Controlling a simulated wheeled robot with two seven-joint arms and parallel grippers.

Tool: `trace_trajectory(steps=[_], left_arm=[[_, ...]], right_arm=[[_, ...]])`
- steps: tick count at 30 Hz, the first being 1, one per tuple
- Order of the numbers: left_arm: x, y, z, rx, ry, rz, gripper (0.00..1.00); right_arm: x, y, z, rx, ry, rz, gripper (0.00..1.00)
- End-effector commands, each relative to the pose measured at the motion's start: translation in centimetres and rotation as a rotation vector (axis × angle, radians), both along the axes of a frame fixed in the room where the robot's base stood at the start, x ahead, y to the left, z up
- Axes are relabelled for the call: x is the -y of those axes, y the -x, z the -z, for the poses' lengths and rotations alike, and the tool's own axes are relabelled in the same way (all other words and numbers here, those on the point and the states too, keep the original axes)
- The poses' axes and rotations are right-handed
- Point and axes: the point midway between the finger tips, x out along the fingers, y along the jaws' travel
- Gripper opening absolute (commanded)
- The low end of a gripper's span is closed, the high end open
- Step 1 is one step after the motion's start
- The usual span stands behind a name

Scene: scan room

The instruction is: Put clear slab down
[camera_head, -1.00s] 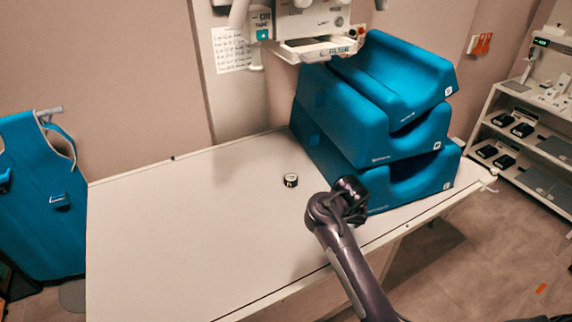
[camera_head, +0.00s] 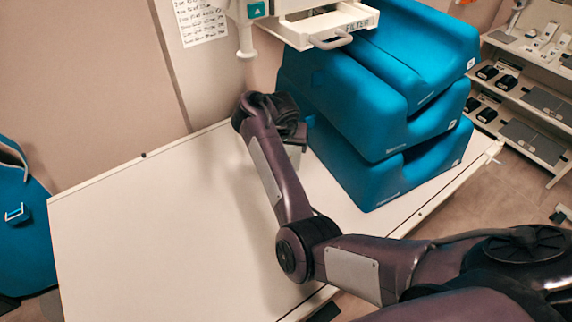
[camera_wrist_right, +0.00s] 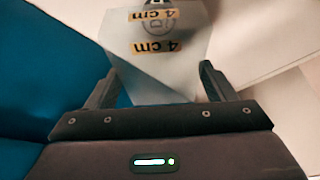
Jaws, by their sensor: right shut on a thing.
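The clear slab (camera_wrist_right: 165,50) is a pale see-through plate with yellow "4 cm" labels and a round mark, seen in the right wrist view. My right gripper (camera_wrist_right: 158,82) is shut on it, with one finger at each side of the slab's near end. In the head view my right gripper (camera_head: 288,118) is at the back of the white table (camera_head: 150,235), just left of the blue stack. My left gripper is not in view.
Blue stacked cushions (camera_head: 375,115) stand close on the right of my gripper. A machine with a filter drawer (camera_head: 320,28) hangs above the table's back edge. The table's left part is bare. A shelf (camera_head: 525,110) with small devices stands at right.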

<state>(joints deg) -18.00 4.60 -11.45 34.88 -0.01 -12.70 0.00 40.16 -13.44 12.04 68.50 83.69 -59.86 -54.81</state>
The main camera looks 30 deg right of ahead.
Motion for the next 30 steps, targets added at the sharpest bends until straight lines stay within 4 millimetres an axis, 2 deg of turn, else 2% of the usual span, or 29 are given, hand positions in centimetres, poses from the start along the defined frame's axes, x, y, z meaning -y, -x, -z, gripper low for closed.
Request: trace_trajectory(steps=[1, 7, 12, 15, 26, 27, 30], left_arm=[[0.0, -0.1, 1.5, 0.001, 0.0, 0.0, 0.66], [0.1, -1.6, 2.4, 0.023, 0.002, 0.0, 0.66], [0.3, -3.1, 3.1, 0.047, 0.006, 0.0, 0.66], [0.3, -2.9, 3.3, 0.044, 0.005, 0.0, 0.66], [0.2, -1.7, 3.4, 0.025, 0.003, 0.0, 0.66], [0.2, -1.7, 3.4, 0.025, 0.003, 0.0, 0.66], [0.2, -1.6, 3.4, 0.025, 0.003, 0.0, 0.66]], right_arm=[[0.1, -0.1, 1.4, 0.002, 0.004, -0.001, 0.38], [0.1, -0.1, 2.6, 0.004, 0.002, 0.0, 0.38], [0.0, 0.0, 4.8, 0.0, 0.001, -0.002, 0.38], [0.0, -0.1, 5.6, 0.004, 0.002, -0.001, 0.38], [0.0, -0.1, 5.9, 0.004, 0.0, -0.001, 0.38], [0.0, 0.0, 6.0, 0.001, 0.0, 0.0, 0.82], [0.0, 0.0, 6.0, 0.001, 0.0, 0.0, 0.95]])
